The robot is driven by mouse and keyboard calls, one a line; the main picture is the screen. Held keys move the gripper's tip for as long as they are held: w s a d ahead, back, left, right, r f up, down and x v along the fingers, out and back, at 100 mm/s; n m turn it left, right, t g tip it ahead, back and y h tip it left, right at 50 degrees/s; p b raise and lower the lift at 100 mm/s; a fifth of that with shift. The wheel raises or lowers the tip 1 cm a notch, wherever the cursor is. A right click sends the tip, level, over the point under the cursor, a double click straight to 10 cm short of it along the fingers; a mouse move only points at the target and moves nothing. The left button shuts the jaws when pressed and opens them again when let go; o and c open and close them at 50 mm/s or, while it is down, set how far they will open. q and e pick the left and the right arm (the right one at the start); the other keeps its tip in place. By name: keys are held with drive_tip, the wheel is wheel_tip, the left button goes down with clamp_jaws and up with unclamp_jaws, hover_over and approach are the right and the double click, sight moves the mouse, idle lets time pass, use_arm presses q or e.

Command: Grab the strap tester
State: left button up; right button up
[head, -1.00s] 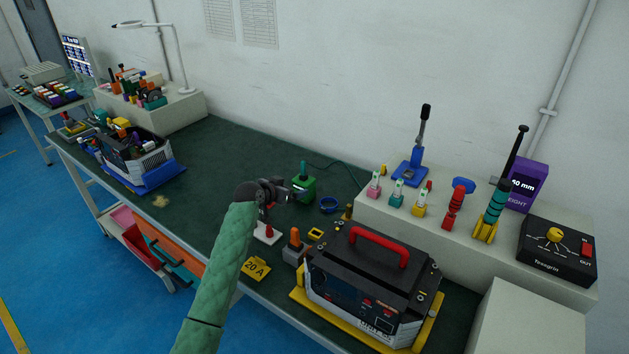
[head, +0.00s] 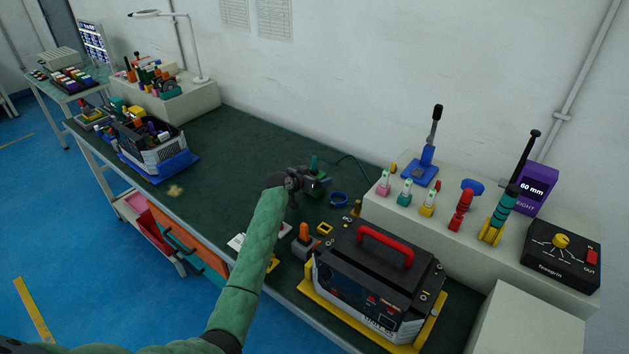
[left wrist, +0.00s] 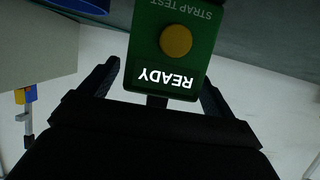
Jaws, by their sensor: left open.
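The strap tester (head: 317,184) is a small green box with a teal upright part, standing on the dark green bench mat in the head view. In the left wrist view its green face (left wrist: 188,20) shows upside down, with a yellow round button, "STRAP TEST" and a lit "READY". My left gripper (head: 306,181) is right at the tester, and its near side is partly hidden by the gripper. In the left wrist view the open fingers (left wrist: 158,80) lie on either side of the tester's lower edge. My right gripper is not in view.
A blue ring (head: 339,199) lies just right of the tester. A black unit with a red handle (head: 386,246) stands on a yellow tray in front. A pale shelf (head: 375,212) with several tools is at right. The mat left of my gripper is mostly clear.

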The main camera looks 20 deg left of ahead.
use_arm(q)
drive_tip(key=shift+w, duration=0.2)
drive_tip(key=shift+c, duration=0.2)
drive_tip(key=c, duration=1.1)
drive_tip(key=shift+c, duration=0.3)
